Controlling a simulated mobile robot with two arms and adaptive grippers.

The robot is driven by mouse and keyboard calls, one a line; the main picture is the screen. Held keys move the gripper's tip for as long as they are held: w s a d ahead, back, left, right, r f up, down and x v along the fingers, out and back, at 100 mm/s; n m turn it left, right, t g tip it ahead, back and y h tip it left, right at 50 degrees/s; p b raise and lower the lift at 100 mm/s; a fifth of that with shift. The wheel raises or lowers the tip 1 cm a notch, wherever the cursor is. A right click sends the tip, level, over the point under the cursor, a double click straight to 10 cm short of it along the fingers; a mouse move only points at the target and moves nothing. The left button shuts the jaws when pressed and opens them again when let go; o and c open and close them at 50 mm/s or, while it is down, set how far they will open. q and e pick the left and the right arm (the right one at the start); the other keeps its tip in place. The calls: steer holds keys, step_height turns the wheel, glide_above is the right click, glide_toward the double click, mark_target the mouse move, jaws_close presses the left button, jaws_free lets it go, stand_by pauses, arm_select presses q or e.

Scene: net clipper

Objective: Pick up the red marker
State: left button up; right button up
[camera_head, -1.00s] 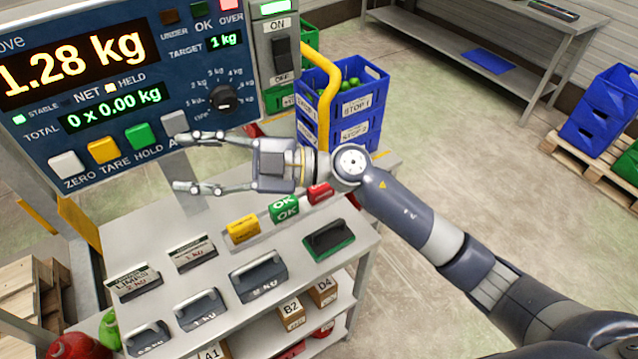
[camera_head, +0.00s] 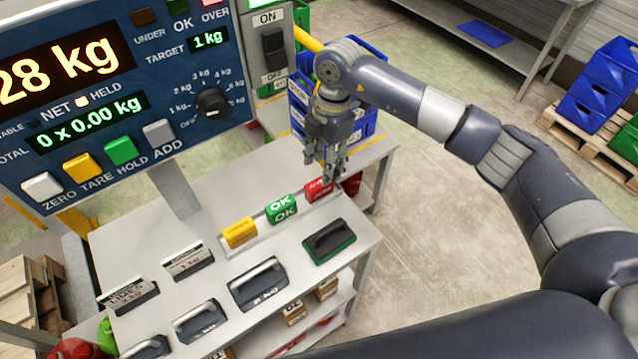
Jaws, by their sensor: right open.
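The red marker (camera_head: 317,190) is a small red block with pale lettering. It stands at the right end of a row on the grey table (camera_head: 217,215), beside a green OK marker (camera_head: 281,208) and a yellow marker (camera_head: 240,232). My right gripper (camera_head: 326,170) points down with its fingers open, just above and behind the red marker. The fingers overlap its top edge in the picture; I cannot tell whether they touch it. My left gripper is not in view.
A scale panel (camera_head: 115,75) with buttons stands at the left. Blue crates (camera_head: 362,127) are behind my right gripper. A green-edged black eraser-like block (camera_head: 329,242), metal weights (camera_head: 257,284) and label cards (camera_head: 187,261) occupy the table front.

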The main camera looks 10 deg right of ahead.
mark_target(320, 180)
steer(key=shift+f, duration=0.4)
steer(key=shift+a+f, duration=0.1)
steer(key=shift+f, duration=0.15)
steer(key=f+p, duration=0.2)
steer(key=f, duration=0.2)
steer(key=shift+s+a+f+p, duration=0.2)
steer(key=shift+a+p, duration=0.1)
steer(key=shift+p, duration=0.1)
steer(key=shift+f, duration=0.35)
jaws_close()
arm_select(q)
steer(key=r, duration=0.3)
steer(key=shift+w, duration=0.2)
